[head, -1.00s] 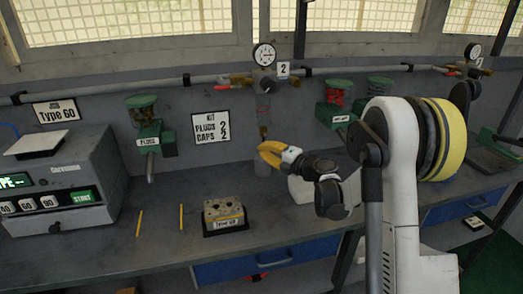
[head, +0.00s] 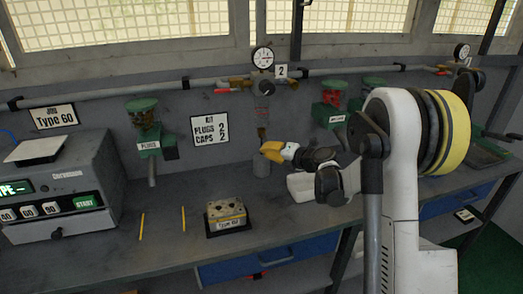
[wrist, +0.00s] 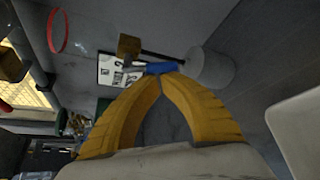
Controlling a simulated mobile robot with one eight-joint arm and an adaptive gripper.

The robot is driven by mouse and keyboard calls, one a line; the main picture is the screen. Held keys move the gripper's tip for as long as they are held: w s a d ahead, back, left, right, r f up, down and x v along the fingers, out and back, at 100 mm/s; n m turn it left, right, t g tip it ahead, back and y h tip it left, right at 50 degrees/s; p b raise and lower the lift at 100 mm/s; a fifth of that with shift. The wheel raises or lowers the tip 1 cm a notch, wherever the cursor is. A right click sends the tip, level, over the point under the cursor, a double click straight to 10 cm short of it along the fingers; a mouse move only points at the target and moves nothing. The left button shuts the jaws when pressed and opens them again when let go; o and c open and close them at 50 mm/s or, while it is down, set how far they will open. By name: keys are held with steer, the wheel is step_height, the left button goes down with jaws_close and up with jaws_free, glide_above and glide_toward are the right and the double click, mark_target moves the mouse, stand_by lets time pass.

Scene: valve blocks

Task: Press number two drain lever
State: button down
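The number 2 station has a gauge (head: 262,58) and a "2" label (head: 281,71) on the wall pipe. A clear bowl (head: 262,103) hangs below it, with a small brass drain fitting (head: 262,132) at its bottom. In the wrist view the brass block (wrist: 129,45) has a dark rod and a blue lever piece (wrist: 160,67). My gripper (head: 264,149) is just below the drain fitting. In the wrist view its yellow fingertips (wrist: 161,75) meet, empty, right by the blue piece; whether they touch it I cannot tell.
A grey cup (head: 262,165) stands on the bench below the drain, beside my fingers. A valve block (head: 226,214) sits on the bench front. A green plug dispenser (head: 147,140) and the test machine (head: 60,185) are left.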

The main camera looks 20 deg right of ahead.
steer(key=d+n+h, duration=0.1)
steer(key=d+n+g+h+p, duration=0.1)
steer(key=shift+r+n, duration=0.3)
steer(key=shift+r, duration=0.05)
steer(key=shift+d+r+p, duration=0.1)
steer(key=shift+d+p, duration=0.2)
steer(key=shift+d, duration=0.05)
stand_by(0.3)
steer(key=shift+w+d+r, duration=0.1)
steer(key=shift+d+r, duration=0.5)
steer(key=shift+r, duration=0.15)
stand_by(1.3)
steer(key=shift+f, duration=0.1)
steer(key=s+r, duration=0.1)
steer(key=s, duration=0.8)
steer(key=shift+s+a, duration=0.15)
steer(key=shift+s, duration=0.15)
